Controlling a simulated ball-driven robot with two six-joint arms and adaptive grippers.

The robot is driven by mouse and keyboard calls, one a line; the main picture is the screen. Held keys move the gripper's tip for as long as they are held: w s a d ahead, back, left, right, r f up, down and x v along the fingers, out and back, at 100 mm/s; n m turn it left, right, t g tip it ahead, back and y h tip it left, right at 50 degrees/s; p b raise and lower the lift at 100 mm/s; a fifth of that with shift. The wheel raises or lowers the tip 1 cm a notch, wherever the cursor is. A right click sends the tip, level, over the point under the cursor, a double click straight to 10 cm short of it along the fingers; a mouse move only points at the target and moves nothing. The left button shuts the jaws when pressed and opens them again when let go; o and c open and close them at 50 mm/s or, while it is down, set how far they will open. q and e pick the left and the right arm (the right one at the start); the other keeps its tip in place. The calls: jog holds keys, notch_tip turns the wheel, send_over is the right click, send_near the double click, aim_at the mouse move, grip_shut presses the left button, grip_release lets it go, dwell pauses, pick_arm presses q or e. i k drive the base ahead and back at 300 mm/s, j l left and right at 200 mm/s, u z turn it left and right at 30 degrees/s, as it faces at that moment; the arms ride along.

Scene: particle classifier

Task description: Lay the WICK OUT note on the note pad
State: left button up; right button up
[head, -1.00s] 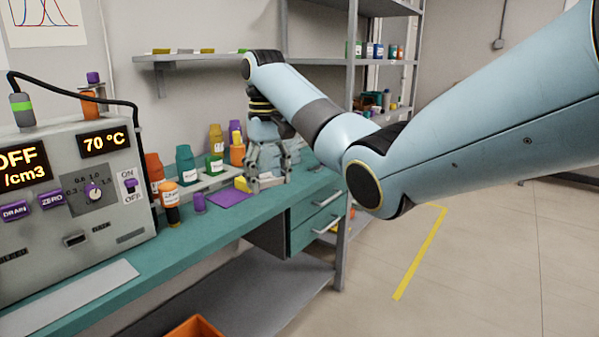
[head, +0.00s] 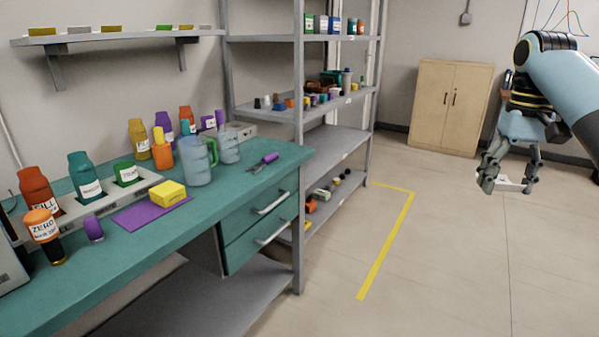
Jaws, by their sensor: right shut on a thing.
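My right gripper (head: 508,183) hangs at the right of the head view, over open floor and well away from the bench. It is shut on a small white piece (head: 511,184), which shows between the fingertips. I cannot read any writing on it, so I cannot tell whether it is the WICK OUT note. A thick yellow block (head: 168,194), which looks like the note pad, lies on the bench at the back edge of a purple mat (head: 138,216). My left gripper is not in view.
The teal bench (head: 262,158) holds labelled bottles, two clear jugs (head: 197,165) and a purple-handled tool (head: 266,160). A grey shelf rack (head: 300,70) stands behind its right end. A beige cabinet (head: 450,105) is at the back. The floor between bench and gripper is clear.

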aim_at(167, 188)
jog(key=i+l, duration=0.1)
jog(key=i, duration=0.2)
jog(key=i+l+z, duration=0.15)
jog(key=i, duration=0.2)
jog(key=i+u, duration=0.15)
jog(key=u, duration=0.3)
jog(key=i+l+u, duration=0.1)
jog(key=u, duration=0.3)
jog(key=i+l+u, duration=0.1)
jog(key=u, duration=0.35)
jog(key=i+l+u, duration=0.1)
jog(key=l+u, duration=0.15)
jog(key=u, duration=0.2)
